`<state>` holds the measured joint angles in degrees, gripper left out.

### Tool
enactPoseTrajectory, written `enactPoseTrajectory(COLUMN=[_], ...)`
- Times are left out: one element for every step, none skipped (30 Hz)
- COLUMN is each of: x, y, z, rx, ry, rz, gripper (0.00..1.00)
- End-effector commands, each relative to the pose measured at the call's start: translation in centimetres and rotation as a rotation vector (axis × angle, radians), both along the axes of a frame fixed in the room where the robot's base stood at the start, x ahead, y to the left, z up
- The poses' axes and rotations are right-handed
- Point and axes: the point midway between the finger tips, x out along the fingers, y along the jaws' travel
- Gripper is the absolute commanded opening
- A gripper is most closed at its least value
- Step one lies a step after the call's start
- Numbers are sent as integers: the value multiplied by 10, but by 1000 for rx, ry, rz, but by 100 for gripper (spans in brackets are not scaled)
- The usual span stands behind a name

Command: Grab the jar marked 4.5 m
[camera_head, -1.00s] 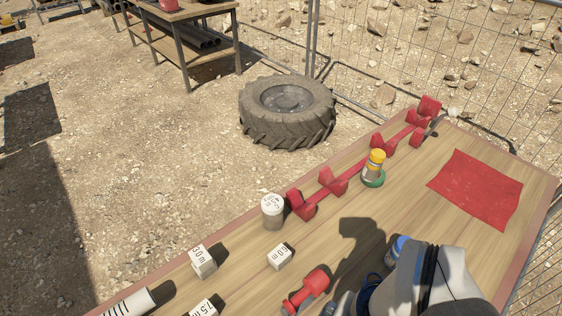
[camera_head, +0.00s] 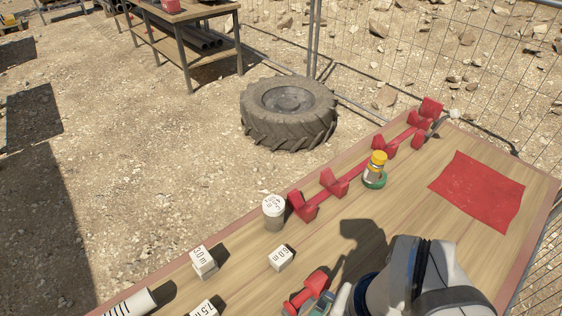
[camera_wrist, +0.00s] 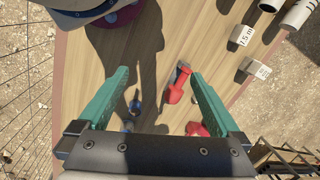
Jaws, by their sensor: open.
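A jar with a white lid (camera_head: 273,212) stands upright on the wooden table, beside the near end of the red rack. Its lid carries black print, seemingly 4.5 m, too small to read surely. I cannot make this jar out in the wrist view. My gripper (camera_wrist: 160,72) is open in the wrist view, its two green fingers apart with nothing held between them. Below it, a red-headed tool (camera_wrist: 176,92) lies on the table; it also shows in the head view (camera_head: 306,291). In the head view my arm is at the lower right, away from the jar.
White blocks marked 3.0 m (camera_head: 203,262), 6.0 m (camera_head: 281,258) and 7.5 m (camera_head: 206,309) sit near the jar. The red rack (camera_head: 333,183) runs behind. A yellow-capped jar (camera_head: 376,165) stands farther right. A red cloth (camera_head: 477,190) lies at right.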

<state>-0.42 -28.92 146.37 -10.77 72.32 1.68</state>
Motion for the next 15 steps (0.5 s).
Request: enactPoseTrajectory(x=[22,41,71,95,119,149,170,190,213,229,241,255,263,269,274], y=[0,1,4,8,12,19,25,31,41,48,55,65,72,79,88], z=[-9,-17,-29,-38,-47,-58,-66,-74,-83,-90,-96,-103,-108,-111,-115], rx=[-17,-29,-47,-60,-73,-88,-101,-113,-130,-143,-157,-172,-183,-193,-205], ry=[-43,-90,-164,-229,-296,-388,-457,-528,-621,-691,-758,-844,-905,-961,-1027], rz=[36,62,102,128,154,186,209,232,260,284,311,344,370,398,432], gripper=[100,100,100,100,100,100,100,100,100,100,100,100,100,100,100])
